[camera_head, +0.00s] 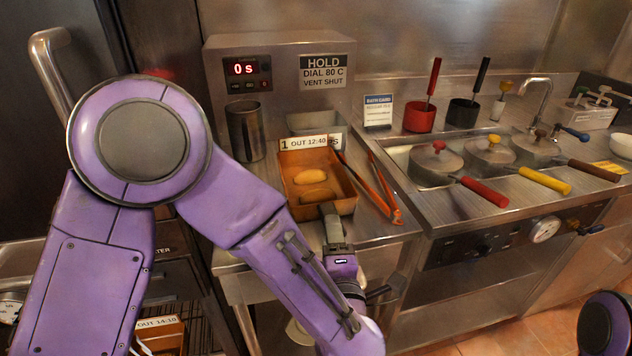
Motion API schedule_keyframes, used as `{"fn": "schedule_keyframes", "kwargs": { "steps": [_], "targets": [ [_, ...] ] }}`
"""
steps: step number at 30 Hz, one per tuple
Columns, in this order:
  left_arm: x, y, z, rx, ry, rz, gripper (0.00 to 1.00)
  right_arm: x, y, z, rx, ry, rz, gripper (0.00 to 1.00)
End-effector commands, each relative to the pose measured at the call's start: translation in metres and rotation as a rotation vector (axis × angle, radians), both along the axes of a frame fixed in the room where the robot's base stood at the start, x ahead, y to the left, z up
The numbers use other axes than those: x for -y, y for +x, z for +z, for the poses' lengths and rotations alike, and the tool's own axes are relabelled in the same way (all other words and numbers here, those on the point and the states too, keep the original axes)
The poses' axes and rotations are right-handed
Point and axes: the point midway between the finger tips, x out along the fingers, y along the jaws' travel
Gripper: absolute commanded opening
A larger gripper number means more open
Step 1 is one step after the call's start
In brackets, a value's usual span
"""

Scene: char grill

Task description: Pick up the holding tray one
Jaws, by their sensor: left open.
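Holding tray one is the amber tray (345,206) with a white label (304,142) reading "1 OUT 12:40" at its back. It sits on the steel counter below the hold unit, with two yellowish oval pieces (310,185) in it. My left gripper (331,215) is at the tray's front edge, on its near right side. It is open, but its fingertips are small and partly hidden, so I cannot tell whether they touch or straddle the rim. My right gripper is out of view.
Lidded pots with red (484,192), yellow and brown handles sit farther right. Another labelled tray (160,335) is low at left.

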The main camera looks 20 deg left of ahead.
Motion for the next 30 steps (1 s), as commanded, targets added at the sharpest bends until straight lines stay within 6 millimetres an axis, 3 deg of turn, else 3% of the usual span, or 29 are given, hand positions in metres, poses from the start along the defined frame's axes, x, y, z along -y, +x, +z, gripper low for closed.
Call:
{"fn": "schedule_keyframes", "kwargs": {
  "steps": [3,7,14,15,19,30],
  "targets": [
    [-0.011,0.02,0.01,-0.001,-0.003,0.003,0.47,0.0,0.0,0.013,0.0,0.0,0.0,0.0],
    [-0.017,0.037,0.007,-0.001,0.0,-0.001,0.47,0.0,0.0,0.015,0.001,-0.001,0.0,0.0],
    [-0.018,0.041,0.006,0.0,0.001,-0.005,0.47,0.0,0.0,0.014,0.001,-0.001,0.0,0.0],
    [-0.018,0.041,0.006,0.0,0.001,-0.005,0.44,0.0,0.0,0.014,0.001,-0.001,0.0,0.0],
    [-0.018,0.041,0.006,0.0,0.001,-0.005,0.01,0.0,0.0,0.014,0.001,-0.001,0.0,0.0],
    [-0.018,0.041,0.012,0.001,0.0,-0.005,0.0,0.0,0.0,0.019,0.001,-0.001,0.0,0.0]
  ]
}}
